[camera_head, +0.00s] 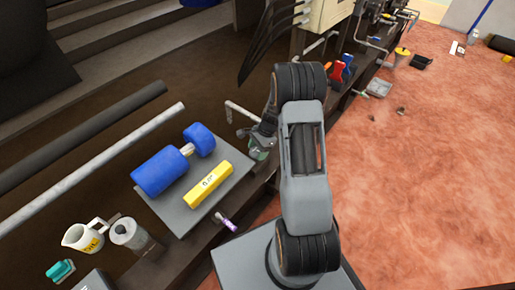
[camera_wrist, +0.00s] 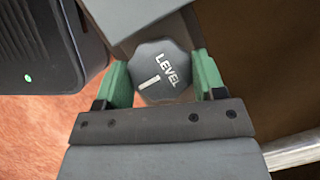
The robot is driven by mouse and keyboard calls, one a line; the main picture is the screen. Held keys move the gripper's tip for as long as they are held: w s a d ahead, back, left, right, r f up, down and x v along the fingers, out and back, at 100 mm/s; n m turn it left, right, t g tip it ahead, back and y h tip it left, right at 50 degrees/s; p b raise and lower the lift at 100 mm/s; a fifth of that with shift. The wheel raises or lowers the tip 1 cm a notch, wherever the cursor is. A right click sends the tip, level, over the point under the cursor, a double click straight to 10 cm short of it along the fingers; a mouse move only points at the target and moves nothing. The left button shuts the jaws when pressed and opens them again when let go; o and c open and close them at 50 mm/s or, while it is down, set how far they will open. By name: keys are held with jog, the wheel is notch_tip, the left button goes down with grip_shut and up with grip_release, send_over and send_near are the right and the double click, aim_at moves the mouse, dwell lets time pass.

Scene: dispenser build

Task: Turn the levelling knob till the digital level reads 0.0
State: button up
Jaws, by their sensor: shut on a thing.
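The levelling knob (camera_wrist: 172,62) is a grey many-sided cap marked LEVEL with a white line, seen from above in the wrist view. My gripper (camera_wrist: 163,80) has its two green-padded fingers on either side of the knob and is shut on it. In the head view my gripper (camera_head: 259,150) is at the right corner of a grey plate (camera_head: 178,216), and the knob is hidden there. The yellow digital level (camera_head: 208,184) lies on the plate; its reading is too small to make out.
A blue roller-like part (camera_head: 162,171) lies on the plate beside the level. A white jug (camera_head: 83,237), a grey cylinder (camera_head: 128,233) and a teal item (camera_head: 60,270) stand at lower left. A pale rod (camera_head: 110,149) lies further left. The reddish floor (camera_head: 430,170) at right is mostly clear.

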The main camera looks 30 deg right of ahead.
jog(key=shift+r+m+p, duration=0.2)
jog(key=shift+m+p, duration=0.15)
jog(key=shift+m, duration=0.05)
jog(key=shift+f, duration=0.2)
jog(key=o, duration=0.9)
jog(key=p+v, duration=0.4)
jog(key=v, duration=0.9)
jog(key=shift+s+r+p, duration=0.25)
jog(key=shift+r+p, duration=0.1)
jog(key=shift+r, duration=0.1)
jog(key=shift+d, duration=0.1)
